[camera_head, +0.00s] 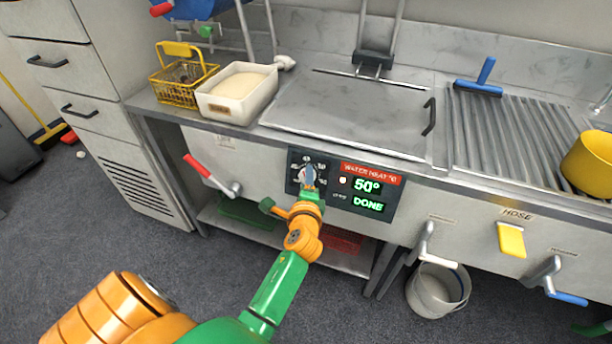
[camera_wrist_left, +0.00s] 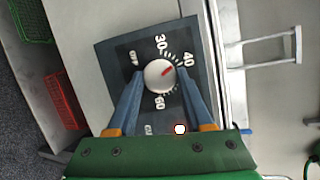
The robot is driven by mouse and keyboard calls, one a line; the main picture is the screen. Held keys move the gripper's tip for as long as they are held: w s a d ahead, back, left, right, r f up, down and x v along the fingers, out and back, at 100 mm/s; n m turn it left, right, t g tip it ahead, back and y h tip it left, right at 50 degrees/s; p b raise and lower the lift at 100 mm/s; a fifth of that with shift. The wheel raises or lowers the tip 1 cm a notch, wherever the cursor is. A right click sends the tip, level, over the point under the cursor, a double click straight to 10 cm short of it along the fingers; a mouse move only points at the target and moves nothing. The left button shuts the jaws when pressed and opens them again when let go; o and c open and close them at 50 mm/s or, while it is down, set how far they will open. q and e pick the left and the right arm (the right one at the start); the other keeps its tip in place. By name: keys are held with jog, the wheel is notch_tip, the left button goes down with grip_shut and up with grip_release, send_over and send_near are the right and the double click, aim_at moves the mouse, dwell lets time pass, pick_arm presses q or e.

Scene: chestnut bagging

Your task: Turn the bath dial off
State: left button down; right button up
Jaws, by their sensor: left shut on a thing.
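The bath dial (camera_wrist_left: 160,77) is a round pale knob with a red pointer mark on a dark panel (camera_wrist_left: 120,60). In the left wrist view the mark points up and right, toward the 40 label. My right gripper is out of view.
On the counter are a yellow wire basket (camera_head: 158,92), a white tub (camera_head: 208,98), a closed metal lid (camera_head: 345,105) and a yellow pot (camera_head: 575,165). A red-handled lever (camera_head: 200,168) sticks out left of the panel. A white bucket (camera_head: 425,300) stands on the floor.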

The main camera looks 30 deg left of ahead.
pick_arm(q)
jog(key=shift+a+r+n+g+h+p, duration=0.25)
jog(key=shift+n+h+p, duration=0.8)
jog(key=shift+n+p, duration=1.6)
jog(key=shift+f+n+g+h+p, duration=0.1)
jog(key=shift+n+g+h+p, duration=0.4)
jog(key=shift+n+h+p, duration=1.9)
jog(key=shift+a+r+n+g+y+p, duration=0.25)
jog(key=shift+n+p, duration=1.4)
jog(key=shift+n, duration=2.3)
jog(key=shift+f, duration=0.15)
jog(key=shift+d, duration=0.1)
jog(key=shift+c, duration=1.5)
grip_release()
